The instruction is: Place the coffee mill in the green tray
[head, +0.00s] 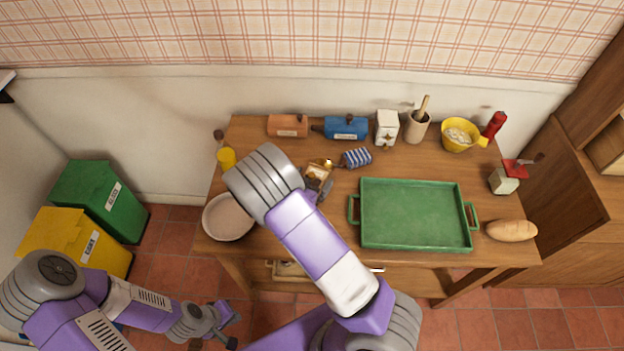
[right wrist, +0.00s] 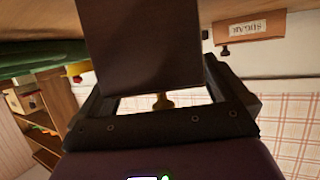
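The coffee mill (head: 318,170), brown with brass parts, is at the left-middle of the table in the head view, partly hidden by my right arm. In the right wrist view its dark brown body (right wrist: 140,45) fills the space between the fingers, with a brass knob below it. My right gripper (head: 322,186) appears shut on it; whether it touches the table is hidden. The green tray (head: 415,243) lies empty to its right. My left gripper (head: 232,325) is open and empty, low in front of the table.
A blue striped object (head: 356,157) lies close right of the mill. A pale bowl (head: 228,217) is at the left edge. Bread (head: 511,230) and a cream box with a red top (head: 503,182) are right of the tray. Canisters, a utensil pot and a yellow bowl (head: 460,135) line the back.

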